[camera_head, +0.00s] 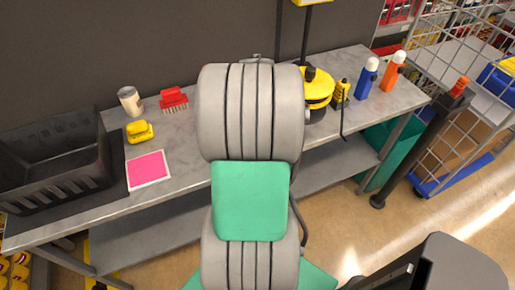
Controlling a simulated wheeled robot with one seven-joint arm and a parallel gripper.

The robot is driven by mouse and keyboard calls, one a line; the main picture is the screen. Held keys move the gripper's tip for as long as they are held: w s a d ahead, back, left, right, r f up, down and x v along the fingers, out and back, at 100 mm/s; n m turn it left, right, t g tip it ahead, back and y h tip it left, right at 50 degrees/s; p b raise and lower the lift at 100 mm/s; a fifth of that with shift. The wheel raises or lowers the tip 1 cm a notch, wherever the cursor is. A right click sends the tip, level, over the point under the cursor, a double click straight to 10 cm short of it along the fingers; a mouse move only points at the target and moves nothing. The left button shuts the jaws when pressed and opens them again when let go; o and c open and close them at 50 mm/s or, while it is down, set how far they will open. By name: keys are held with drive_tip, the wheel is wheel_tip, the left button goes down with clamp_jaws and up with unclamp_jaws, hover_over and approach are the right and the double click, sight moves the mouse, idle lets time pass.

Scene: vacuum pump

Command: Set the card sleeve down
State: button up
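A flat pink square with a pale border (148,169), which looks like the card sleeve, lies on the grey workbench (186,190) left of centre. Nothing is seen touching it. My grey and green arm fills the middle of the view and reaches out over the bench. My gripper is not in view, so I cannot tell whether it holds anything or how far it is from the pink square. The bench top behind my arm is hidden.
A black crate (57,180) stands left of the pink square. A yellow object (139,131), a can (130,100) and a red brush (173,99) are behind it. A wire cage (465,60) is beyond.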

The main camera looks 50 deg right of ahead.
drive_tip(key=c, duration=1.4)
